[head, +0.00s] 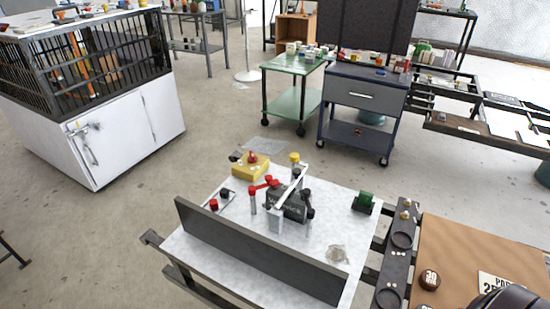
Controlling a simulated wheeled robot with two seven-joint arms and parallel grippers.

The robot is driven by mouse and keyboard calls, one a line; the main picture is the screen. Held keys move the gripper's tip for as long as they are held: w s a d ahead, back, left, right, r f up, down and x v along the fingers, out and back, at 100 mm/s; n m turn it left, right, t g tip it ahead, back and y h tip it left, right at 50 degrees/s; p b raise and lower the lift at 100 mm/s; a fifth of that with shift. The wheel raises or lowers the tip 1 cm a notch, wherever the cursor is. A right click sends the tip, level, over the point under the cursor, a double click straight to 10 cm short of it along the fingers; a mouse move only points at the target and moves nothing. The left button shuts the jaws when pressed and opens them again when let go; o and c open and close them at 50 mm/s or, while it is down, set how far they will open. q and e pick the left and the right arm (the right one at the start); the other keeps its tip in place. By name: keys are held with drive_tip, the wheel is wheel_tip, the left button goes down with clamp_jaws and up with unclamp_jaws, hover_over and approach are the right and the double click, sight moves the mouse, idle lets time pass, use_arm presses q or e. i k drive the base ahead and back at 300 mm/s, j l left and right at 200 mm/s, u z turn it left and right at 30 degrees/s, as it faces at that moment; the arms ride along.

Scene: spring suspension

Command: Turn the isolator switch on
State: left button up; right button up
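A yellow box with a red knob on top (250,166) stands at the far left corner of a small light-topped table (215,262); it looks like the isolator switch. The way its knob is turned is too small to tell. Right of it a black block (288,204) sits with a light bar over it, red-capped parts (252,197) on its left and a yellow-capped post (295,158) behind. Neither of my grippers shows in the head view.
A long dark panel (250,252) stands along the table's near side. A green part (363,202) and a clear object (337,253) are on the right. A brown board (470,255) adjoins on the right. A white cabinet (130,140) and carts stand behind, with open floor between.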

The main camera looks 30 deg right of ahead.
sight(252, 159)
drive_tip(key=i+z, duration=0.15)
drive_tip(key=z, duration=0.3)
drive_tip(key=i+j+z, duration=0.1)
drive_tip(key=z, duration=0.35)
drive_tip(key=i+j+z, duration=0.1)
drive_tip(key=z, duration=0.4)
drive_tip(key=i+j, duration=0.05)
drive_tip(key=i, duration=0.05)
